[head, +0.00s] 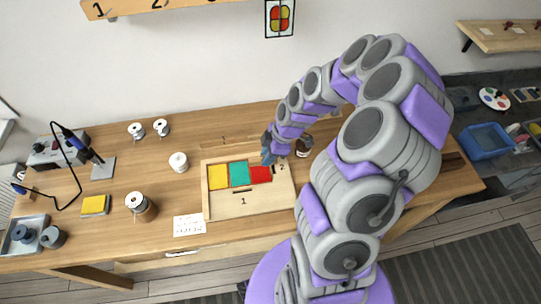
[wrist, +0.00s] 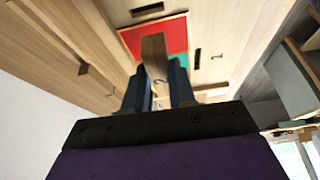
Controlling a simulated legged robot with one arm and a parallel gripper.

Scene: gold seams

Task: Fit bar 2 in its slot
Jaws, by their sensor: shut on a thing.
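The wooden board (head: 250,207) lies on the bench in the head view, with yellow (head: 218,176), teal (head: 239,174) and red (head: 260,174) panes. The numeral 1 is printed near its front and 2 near its right side. My gripper (head: 267,152) is over the board's back right part, by the red pane. In the wrist view my gripper (wrist: 158,78) is shut on a brown bar (wrist: 153,48), which sticks out past the fingertips over the red pane (wrist: 170,32). Dark slots (wrist: 197,58) show on the board. Whether the bar touches the board, I cannot tell.
A dark jar (head: 303,147) stands close right of my gripper. A soldering iron station (head: 58,148) is at far left.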

